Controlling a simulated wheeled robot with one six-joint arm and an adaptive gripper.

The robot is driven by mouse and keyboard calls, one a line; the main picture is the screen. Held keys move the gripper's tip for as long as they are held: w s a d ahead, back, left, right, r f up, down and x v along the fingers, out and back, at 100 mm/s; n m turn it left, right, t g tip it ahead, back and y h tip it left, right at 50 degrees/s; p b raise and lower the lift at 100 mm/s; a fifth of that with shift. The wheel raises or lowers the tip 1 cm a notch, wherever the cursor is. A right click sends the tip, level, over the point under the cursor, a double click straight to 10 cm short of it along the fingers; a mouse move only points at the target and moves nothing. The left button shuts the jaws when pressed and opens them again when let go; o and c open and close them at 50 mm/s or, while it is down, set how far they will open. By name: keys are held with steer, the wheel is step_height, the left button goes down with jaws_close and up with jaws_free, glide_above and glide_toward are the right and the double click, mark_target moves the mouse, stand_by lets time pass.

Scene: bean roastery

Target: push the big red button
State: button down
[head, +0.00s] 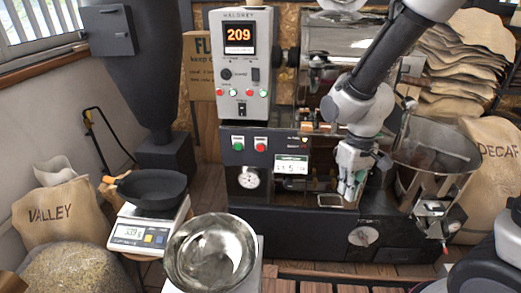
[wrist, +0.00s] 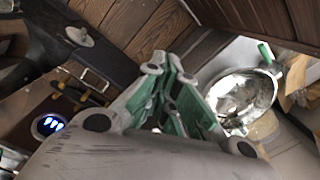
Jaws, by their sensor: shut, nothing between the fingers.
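The big red button (head: 261,146) is on the dark front panel of the roaster, beside a green button (head: 238,146), below the grey control box. My gripper (head: 351,198) is to the right of the red button and lower in the head view, pointing down in front of the machine and apart from the button. Its fingers are together with nothing between them. In the wrist view my gripper (wrist: 176,68) also shows with its green-padded fingers closed. I cannot make out the red button in the wrist view.
The control box (head: 241,60) shows 209 and has smaller red and green buttons. A metal bowl (head: 210,250) and a scale (head: 148,230) with a black pan (head: 152,188) stand front left. A round cooling bin (head: 436,150) is right of my arm. A DECAF sack (head: 497,175) stands far right.

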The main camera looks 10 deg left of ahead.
mark_target(261, 148)
steer(key=w+a+f+n+t+y, duration=0.15)
steer(key=w+a+f, duration=0.25)
steer(key=a+f, duration=0.55)
steer(key=w+a+f+m+t+y, duration=0.1)
steer(key=w+a+f+t+y, duration=0.15)
steer(key=a+f, duration=0.65)
steer(key=w+a+r+m+t+y, duration=0.1)
steer(key=w+a+r+t+y, duration=0.3)
steer(key=w, duration=0.6)
steer(key=a+r+t, duration=0.2)
steer(key=a+r, duration=0.1)
steer(key=shift+w+r, duration=0.25)
steer(key=shift+r, duration=0.15)
steer(key=shift+w+a, duration=0.15)
steer(key=shift+w, duration=4.25)
steer(key=shift+w, duration=0.15)
steer(key=shift+w, duration=0.25)
